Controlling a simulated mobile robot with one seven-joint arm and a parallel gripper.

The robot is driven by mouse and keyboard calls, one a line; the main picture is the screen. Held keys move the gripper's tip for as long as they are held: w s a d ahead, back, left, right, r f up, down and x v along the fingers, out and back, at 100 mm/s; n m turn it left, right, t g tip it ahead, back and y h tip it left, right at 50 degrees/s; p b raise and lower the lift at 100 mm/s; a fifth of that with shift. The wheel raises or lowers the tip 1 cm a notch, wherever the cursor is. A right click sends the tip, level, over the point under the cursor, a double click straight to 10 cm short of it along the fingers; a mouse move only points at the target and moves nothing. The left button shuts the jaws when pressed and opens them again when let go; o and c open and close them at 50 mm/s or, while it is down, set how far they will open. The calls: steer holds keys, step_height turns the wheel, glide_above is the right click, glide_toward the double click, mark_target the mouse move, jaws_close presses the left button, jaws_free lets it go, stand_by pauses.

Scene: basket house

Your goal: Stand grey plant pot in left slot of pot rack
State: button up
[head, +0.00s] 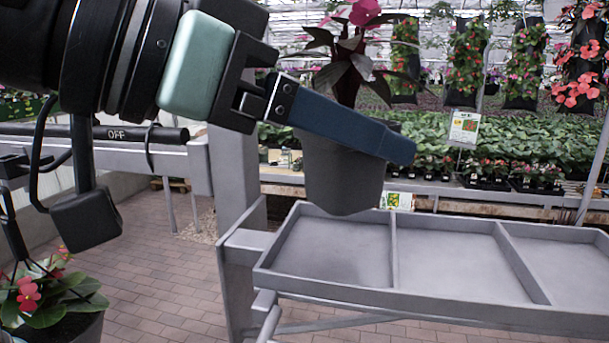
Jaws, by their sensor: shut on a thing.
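The grey plant pot (338,180) holds a dark-leaved plant with pink flowers. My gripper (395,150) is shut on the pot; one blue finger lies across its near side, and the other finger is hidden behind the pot. The pot is upright or nearly so. In the picture its base overlaps the back of the left slot (325,262) of the grey pot rack (420,298). A gap between pot and slot floor is hard to judge from this view. All the rack slots in view look empty.
A grey post (233,170) and side frame stand left of the rack. Another potted plant with red flowers (50,300) is at lower left. Planted benches (520,150) and hanging flower bags (465,60) are behind. The brick floor (160,265) is clear.

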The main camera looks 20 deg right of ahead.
mark_target(315, 183)
steer(key=f, duration=0.3)
steer(key=shift+s+a+p, duration=0.1)
steer(key=shift+a+p, duration=0.2)
steer(key=shift+a, duration=0.05)
steer(key=shift+d+f, duration=0.25)
steer(key=shift+f, duration=0.2)
steer(key=shift+a, duration=0.1)
steer(key=shift+f, duration=0.2)
steer(key=o, duration=1.4)
steer(key=shift+o, duration=0.2)
steer(key=shift+r, duration=0.1)
